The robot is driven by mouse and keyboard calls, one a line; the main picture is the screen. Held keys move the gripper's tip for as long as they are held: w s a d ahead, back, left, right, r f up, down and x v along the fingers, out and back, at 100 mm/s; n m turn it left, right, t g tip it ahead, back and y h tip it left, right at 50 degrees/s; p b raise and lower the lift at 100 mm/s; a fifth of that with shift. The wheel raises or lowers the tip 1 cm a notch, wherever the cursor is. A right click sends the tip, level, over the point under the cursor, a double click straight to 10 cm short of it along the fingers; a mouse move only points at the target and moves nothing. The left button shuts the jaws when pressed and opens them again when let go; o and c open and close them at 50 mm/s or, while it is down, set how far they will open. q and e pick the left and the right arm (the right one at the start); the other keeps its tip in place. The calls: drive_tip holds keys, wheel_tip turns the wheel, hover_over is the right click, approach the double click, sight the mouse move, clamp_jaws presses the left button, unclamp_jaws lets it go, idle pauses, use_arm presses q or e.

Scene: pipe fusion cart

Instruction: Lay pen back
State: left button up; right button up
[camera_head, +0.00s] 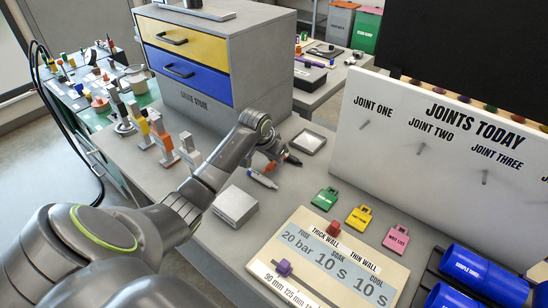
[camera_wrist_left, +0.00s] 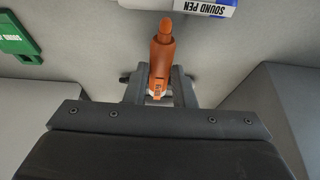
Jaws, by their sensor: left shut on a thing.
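My left gripper (camera_head: 279,160) is low over the grey cart top, behind the white box. In the left wrist view my left gripper (camera_wrist_left: 158,85) is shut on an orange pen (camera_wrist_left: 162,50), which points away from the palm. In the head view the orange pen (camera_head: 270,167) is mostly hidden by the gripper. A white and blue pen marked "SOUND PEN" (camera_head: 262,180) lies on the cart top just in front of the gripper. It also shows at the top edge of the left wrist view (camera_wrist_left: 205,7). My right gripper is out of view.
A small square tray (camera_head: 308,142) lies behind the gripper. A white box (camera_head: 235,206) is in front of it. Green (camera_head: 325,199), yellow (camera_head: 359,218) and pink (camera_head: 396,239) tags lie to the right before the "JOINTS TODAY" board (camera_head: 440,150). A drawer cabinet (camera_head: 255,65) stands behind.

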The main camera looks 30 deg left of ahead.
use_arm(q)
drive_tip(key=shift+f, duration=0.2)
drive_tip(key=o, duration=0.9)
drive_tip(key=shift+o, duration=0.2)
drive_tip(key=shift+r, duration=0.15)
drive_tip(key=shift+r, duration=0.3)
drive_tip(key=v, duration=1.1)
drive_tip(key=shift+s+r+b, duration=0.2)
drive_tip(key=shift+r+b, duration=0.1)
